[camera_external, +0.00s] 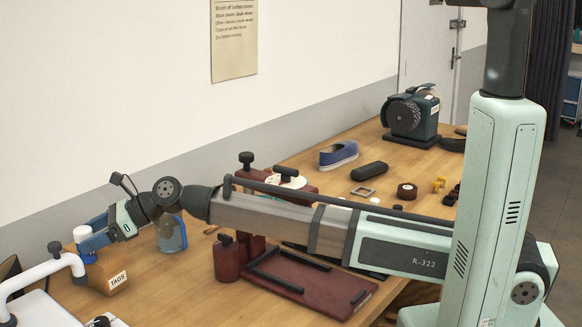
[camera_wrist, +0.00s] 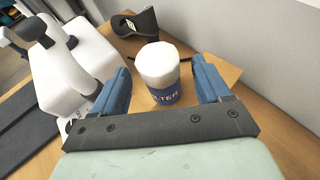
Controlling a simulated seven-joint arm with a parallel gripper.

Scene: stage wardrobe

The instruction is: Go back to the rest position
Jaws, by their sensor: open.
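My gripper (camera_external: 90,236) is at the left end of the workbench, low and angled down. In the wrist view my gripper (camera_wrist: 161,68) is open, with one blue finger on each side of a white-topped container (camera_wrist: 158,66). The container has a blue band with white letters, only partly readable. Gaps show between it and both fingers. In the external view the container (camera_external: 82,233) appears upright at the box marked TAGS (camera_external: 112,281), partly hidden by my gripper. A wooden top (camera_wrist: 216,71) shows around it in the wrist view.
A white machine with a curved arm (camera_external: 42,268) stands close on the left. A dark red press (camera_external: 290,283) lies beneath my arm. A blue shoe (camera_external: 339,155) and a grinder (camera_external: 411,115) are farther back. The wall runs along the bench.

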